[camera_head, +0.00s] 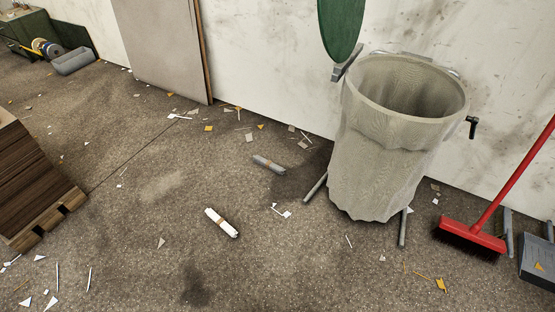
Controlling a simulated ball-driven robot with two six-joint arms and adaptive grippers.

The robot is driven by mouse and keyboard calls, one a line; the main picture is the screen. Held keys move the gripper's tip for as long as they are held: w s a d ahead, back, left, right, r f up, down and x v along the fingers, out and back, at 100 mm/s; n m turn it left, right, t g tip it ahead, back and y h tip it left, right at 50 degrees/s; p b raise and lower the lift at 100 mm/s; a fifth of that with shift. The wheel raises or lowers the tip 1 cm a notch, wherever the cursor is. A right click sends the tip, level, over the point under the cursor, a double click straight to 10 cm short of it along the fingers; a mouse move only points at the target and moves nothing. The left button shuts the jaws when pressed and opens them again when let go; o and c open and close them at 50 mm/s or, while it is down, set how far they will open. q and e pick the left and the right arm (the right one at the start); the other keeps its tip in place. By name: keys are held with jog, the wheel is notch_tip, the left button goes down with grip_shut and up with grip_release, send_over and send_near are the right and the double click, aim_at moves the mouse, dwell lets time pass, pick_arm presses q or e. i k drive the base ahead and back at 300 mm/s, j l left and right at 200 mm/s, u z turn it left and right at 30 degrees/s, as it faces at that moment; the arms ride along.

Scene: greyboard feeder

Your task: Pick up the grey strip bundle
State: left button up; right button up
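A grey strip bundle (269,164) lies on the brown speckled floor, left of the waste bag stand. A tan band wraps around its middle. A similar white bundle (221,222) with a brownish band lies nearer to me, lower and to the left. The two bundles are apart, and both lie flat in the open. Neither of my grippers shows in the head view.
A grey lined waste bag (379,155) on a legged stand with a raised green lid (341,27) stands right of the bundle. A red broom (472,238) and dustpan (538,262) are at right. A wooden pallet stack (35,190) is at left. Scraps litter the mostly open floor.

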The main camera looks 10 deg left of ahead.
aim_at(269, 164)
jog(key=i+j+z, duration=0.15)
jog(key=j+z, duration=0.25)
jog(key=j, duration=0.25)
jog(key=i+j+z, duration=0.1)
jog(key=j+z, duration=0.3)
jog(key=j, duration=0.3)
jog(key=j+z, duration=0.35)
jog(key=j, duration=0.35)
jog(key=k+j+z, duration=0.15)
jog(key=j+z, duration=0.25)
jog(key=j, duration=0.25)
jog(key=i+j+z, duration=0.2)
jog(key=j+z, duration=0.25)
jog(key=j, duration=0.25)
jog(key=j+z, duration=0.45)
jog(key=j, duration=0.2)
jog(key=j+z, duration=0.45)
jog(key=j, duration=0.3)
jog(key=k+j+z, duration=0.15)
jog(key=j+z, duration=0.3)
jog(key=j, duration=0.25)
jog(key=j+z, duration=0.3)
jog(key=j, duration=0.25)
jog(key=k+j+z, duration=0.1)
jog(key=j+z, duration=0.2)
jog(key=j, duration=0.25)
jog(key=k+j+z, duration=0.15)
jog(key=j+z, duration=0.15)
jog(key=j, duration=0.2)
